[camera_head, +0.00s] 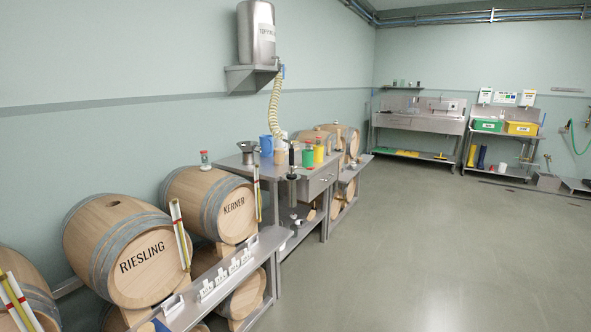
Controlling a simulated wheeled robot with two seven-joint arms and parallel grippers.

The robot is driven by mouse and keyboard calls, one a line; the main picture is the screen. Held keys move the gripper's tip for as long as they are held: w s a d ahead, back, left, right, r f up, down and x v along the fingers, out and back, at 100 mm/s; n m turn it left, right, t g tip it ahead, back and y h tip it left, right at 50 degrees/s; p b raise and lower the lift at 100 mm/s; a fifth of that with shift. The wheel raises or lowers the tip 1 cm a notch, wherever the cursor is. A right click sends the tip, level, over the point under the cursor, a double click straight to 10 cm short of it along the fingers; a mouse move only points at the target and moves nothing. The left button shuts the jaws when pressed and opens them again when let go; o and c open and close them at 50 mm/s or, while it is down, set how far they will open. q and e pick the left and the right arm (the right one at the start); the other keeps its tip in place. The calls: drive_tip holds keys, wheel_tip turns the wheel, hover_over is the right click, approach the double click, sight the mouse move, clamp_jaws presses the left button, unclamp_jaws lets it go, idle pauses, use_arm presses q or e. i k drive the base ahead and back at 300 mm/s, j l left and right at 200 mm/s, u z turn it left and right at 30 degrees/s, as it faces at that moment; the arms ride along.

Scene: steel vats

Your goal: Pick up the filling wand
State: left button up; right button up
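A slim dark upright rod (291,157), probably the filling wand, stands at the front edge of the steel worktable (232,161). It is small in the picture, and I cannot tell exactly how it is held. A pale coiled hose (274,103) hangs from the steel vat (257,32) on the wall shelf and comes down behind the tabletop items near the rod. Its lower end is partly hidden, so I cannot tell whether it joins the rod. Neither of my grippers is in view.
A blue jug (266,144), a green container (308,157) and a yellow one (319,153) stand on the worktable. A steel funnel (247,149) is at its left. Barrels marked Riesling (128,246) and Kerner (222,203) lie at left. The floor (430,250) at right is clear.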

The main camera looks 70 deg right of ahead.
sight(292, 168)
drive_tip(key=z, duration=2.4)
